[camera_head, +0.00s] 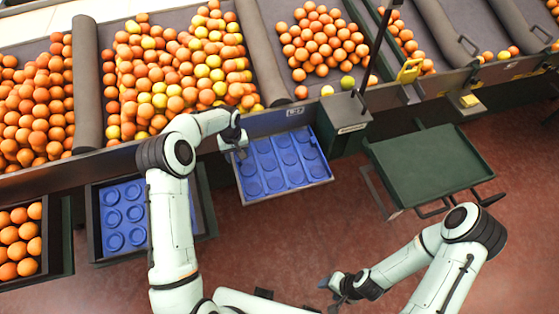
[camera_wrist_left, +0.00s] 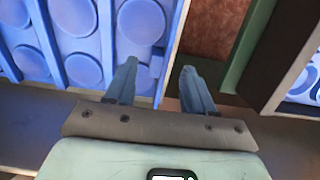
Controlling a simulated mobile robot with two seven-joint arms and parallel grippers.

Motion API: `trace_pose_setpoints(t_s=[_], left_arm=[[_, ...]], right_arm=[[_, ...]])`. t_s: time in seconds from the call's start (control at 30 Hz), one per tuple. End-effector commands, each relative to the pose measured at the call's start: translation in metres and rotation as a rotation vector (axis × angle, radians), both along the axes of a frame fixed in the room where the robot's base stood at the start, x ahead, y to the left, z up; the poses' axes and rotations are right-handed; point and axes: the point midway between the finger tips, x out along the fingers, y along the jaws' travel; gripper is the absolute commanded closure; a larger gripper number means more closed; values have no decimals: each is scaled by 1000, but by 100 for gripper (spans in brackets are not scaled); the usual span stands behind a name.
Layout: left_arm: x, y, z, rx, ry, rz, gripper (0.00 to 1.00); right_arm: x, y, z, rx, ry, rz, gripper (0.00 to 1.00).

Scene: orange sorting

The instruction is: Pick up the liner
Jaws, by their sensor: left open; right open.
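A blue liner with round recesses (camera_head: 283,168) lies on a tray at the conveyor's front, in the middle of the head view. A second blue liner (camera_head: 112,196) lies in a dark crate at the lower left. My left gripper (camera_head: 237,153) is open at the first liner's far left corner. In the left wrist view, the blue liner (camera_wrist_left: 85,68) fills the upper left. The open fingers of my left gripper (camera_wrist_left: 160,82) appear on either side of its edge; I cannot tell whether they touch it. My right gripper (camera_head: 333,288) is low, over the floor, away from the liners.
Oranges and yellow fruit (camera_head: 180,75) fill the sloped bins along the conveyor. A green cart (camera_head: 430,163) with an empty top stands at right. A crate of oranges (camera_head: 20,240) is at far left. A grey post box (camera_head: 343,122) stands right of the first liner. Red floor is clear in the middle.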

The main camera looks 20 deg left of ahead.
Motion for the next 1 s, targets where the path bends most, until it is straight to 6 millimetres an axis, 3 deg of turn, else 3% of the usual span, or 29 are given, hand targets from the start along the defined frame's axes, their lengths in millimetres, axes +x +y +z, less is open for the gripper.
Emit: trace_pose_setpoints(t_s=[0.2,0.43,0.47,0.6,1.0], left_arm=[[1,0,-23,1,-1,1,47],[1,0,-24,0,-2,1,47],[1,0,-24,0,-1,1,53],[1,0,-24,1,-1,1,99],[2,0,-20,0,-2,1,100]], right_arm=[[4,0,5,0,-6,0,44],[4,0,4,0,-5,1,44],[4,0,4,0,-5,1,44],[4,0,4,0,-4,0,44],[3,0,4,0,-4,0,44]])
